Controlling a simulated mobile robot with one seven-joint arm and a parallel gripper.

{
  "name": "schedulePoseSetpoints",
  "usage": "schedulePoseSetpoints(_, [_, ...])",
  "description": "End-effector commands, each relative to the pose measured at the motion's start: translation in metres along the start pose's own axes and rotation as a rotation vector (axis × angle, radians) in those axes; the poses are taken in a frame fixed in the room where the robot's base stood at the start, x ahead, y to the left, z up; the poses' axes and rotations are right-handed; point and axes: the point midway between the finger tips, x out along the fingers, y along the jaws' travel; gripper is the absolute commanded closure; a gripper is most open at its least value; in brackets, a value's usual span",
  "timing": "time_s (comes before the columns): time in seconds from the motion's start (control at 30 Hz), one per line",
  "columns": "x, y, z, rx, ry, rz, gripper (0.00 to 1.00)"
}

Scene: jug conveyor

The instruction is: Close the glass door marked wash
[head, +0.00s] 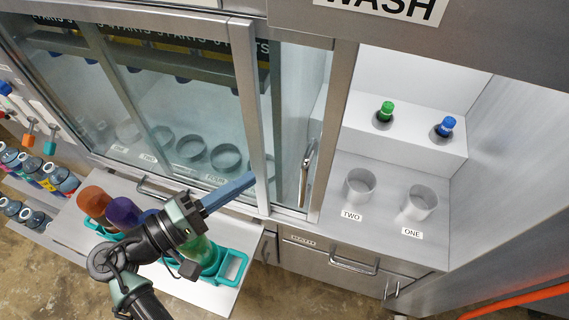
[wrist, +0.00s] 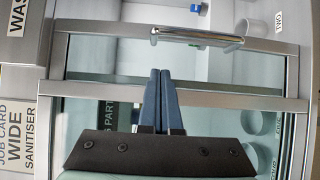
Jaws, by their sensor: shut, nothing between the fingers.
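The wash glass door (head: 296,95) is a metal-framed sliding pane below the WASH sign (head: 388,8) and stands open, slid left over the neighbouring glass. To its right the wash bay is uncovered. Its upright metal handle (head: 307,168) is on the right frame; the handle also shows in the wrist view (wrist: 197,38). My gripper (head: 251,178) has long blue fingers, closed together and empty. Its tips are in front of the door's left frame post, left of the handle. In the wrist view the fingertips (wrist: 160,72) overlap the glass strip between two frame bars. Contact cannot be told.
The bay holds a green-capped bottle (head: 385,110), a blue-capped bottle (head: 445,126), and cups at TWO (head: 360,187) and ONE (head: 418,203). Below my arm, a teal carrier (head: 232,268) holds several coloured jugs on a shelf. More bottles stand at far left.

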Motion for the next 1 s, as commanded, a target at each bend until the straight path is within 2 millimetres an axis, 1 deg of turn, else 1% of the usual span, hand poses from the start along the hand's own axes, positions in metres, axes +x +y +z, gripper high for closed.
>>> schedulePoseSetpoints(0.03, [0.013, 0.005, 0.001, -0.004, -0.005, -0.001, 1.00])
schedulePoseSetpoints(0.17, [0.041, 0.004, 0.001, -0.003, -0.004, -0.002, 1.00])
schedulePoseSetpoints(0.2, [0.046, 0.004, 0.004, -0.004, -0.003, -0.003, 1.00])
schedulePoseSetpoints(0.33, [0.058, 0.004, 0.018, -0.003, -0.003, -0.004, 1.00])
schedulePoseSetpoints(0.5, [0.067, 0.001, 0.026, 0.000, 0.000, -0.003, 1.00])
schedulePoseSetpoints(0.6, [0.069, 0.000, 0.028, 0.000, 0.000, -0.003, 1.00])
schedulePoseSetpoints(1.0, [0.071, -0.001, 0.028, 0.001, 0.000, -0.003, 1.00])
